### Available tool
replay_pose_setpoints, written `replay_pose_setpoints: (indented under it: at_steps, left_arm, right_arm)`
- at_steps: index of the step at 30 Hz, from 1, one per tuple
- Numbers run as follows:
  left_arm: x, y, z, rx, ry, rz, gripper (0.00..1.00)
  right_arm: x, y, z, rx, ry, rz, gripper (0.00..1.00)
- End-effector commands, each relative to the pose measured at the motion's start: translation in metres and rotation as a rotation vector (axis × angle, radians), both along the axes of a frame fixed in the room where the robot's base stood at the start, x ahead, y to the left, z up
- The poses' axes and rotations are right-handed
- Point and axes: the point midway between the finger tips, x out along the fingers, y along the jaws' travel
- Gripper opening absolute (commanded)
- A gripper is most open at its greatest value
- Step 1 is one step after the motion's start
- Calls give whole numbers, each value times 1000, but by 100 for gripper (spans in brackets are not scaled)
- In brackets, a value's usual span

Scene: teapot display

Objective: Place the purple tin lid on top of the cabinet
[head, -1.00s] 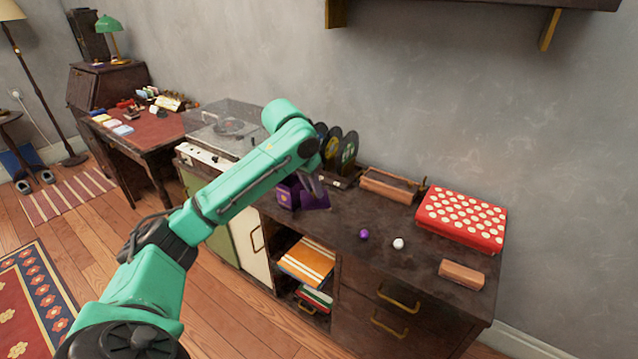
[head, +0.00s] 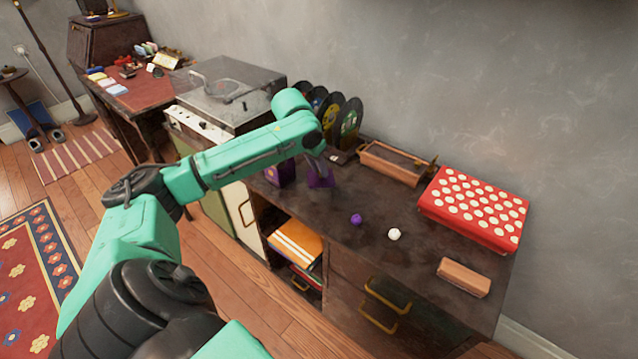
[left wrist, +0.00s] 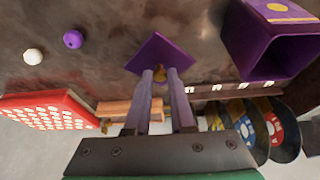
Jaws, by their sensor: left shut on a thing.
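The purple tin lid (left wrist: 158,50) is a square plate with a small brass-coloured knob. My left gripper (left wrist: 161,76) is shut on this knob, with the lid just beyond its fingertips. In the head view the gripper (head: 317,163) points down and the lid (head: 322,180) is partly hidden behind it. The lid is low over the dark cabinet top (head: 345,200); I cannot tell whether it touches. The open purple tin (head: 280,173) stands on the cabinet to the left of the lid, apart from it. My right gripper is not in view.
A purple ball (head: 356,219), a white ball (head: 394,234), a brown block (head: 464,278) and a red polka-dot box (head: 474,208) are on the cabinet to the right.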

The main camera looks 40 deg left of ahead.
Motion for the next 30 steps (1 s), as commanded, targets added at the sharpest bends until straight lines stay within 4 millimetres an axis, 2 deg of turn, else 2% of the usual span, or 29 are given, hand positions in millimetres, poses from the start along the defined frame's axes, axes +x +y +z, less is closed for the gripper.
replay_pose_setpoints:
  at_steps: [4, 9, 15, 16, 18, 30]
  left_arm:
    - [0, 0, -24, 1, 0, 0, 0]
    - [0, 0, -55, 1, 0, 0, 0]
    - [0, 0, -58, 0, -2, -1, 0]
    - [0, 0, -58, 0, -1, -1, 26]
    - [0, 0, -58, 0, -1, -1, 52]
    - [-2, 1, -52, 2, -2, 1, 52]
  right_arm:
    - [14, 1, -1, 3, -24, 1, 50]
    - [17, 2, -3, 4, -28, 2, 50]
    - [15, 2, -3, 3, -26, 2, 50]
    - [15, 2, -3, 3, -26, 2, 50]
    - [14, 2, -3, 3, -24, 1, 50]
    - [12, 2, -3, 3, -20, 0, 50]
